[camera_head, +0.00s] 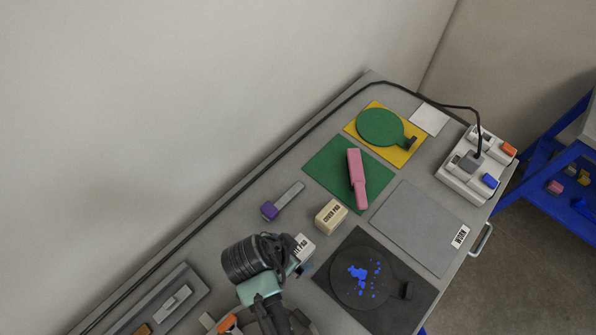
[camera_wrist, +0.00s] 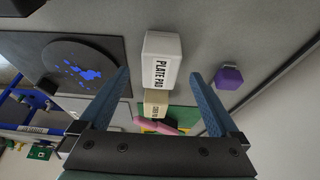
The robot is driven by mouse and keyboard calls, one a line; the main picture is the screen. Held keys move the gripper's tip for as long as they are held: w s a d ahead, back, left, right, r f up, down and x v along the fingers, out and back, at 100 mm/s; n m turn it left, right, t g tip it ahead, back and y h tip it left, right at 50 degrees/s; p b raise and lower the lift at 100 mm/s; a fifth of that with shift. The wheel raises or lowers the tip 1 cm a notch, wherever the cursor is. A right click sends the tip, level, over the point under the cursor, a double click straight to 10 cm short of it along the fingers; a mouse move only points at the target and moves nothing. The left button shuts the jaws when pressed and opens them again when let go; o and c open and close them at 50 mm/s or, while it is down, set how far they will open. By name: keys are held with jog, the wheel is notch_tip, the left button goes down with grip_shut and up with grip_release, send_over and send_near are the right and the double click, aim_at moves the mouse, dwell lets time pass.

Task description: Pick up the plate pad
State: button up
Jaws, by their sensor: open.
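The plate pad (camera_wrist: 162,62) is a white block with black lettering reading "PLATE PAD". In the wrist view it lies between and just beyond the tips of my open gripper (camera_wrist: 158,76), with a gap on each side. In the head view the plate pad (camera_head: 305,245) shows only in part, since my wrist and gripper (camera_head: 298,262) cover the rest. My gripper holds nothing. I cannot tell how far above the bench the fingertips are.
A cream cover pad (camera_head: 331,216) stands close by. A purple-ended tool (camera_head: 281,202) lies to its left, and a dark mat (camera_head: 402,312) with a blue-speckled round plate (camera_head: 362,277) lies to its right. A pink tool (camera_head: 357,179) rests on a green mat. The wall borders the bench.

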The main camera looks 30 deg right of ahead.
aim_at(298, 250)
jog(key=shift+p+x, duration=0.4)
jog(key=shift+x, duration=1.75)
jog(key=shift+d+r, duration=0.1)
jog(key=shift+d, duration=0.1)
jog(key=shift+c, duration=0.3)
jog(key=c, duration=1.4)
jog(key=shift+r, duration=0.15)
notch_tip(298, 250, up, 10)
jog(key=shift+f+b, duration=0.1)
jog(key=shift+b, duration=0.5)
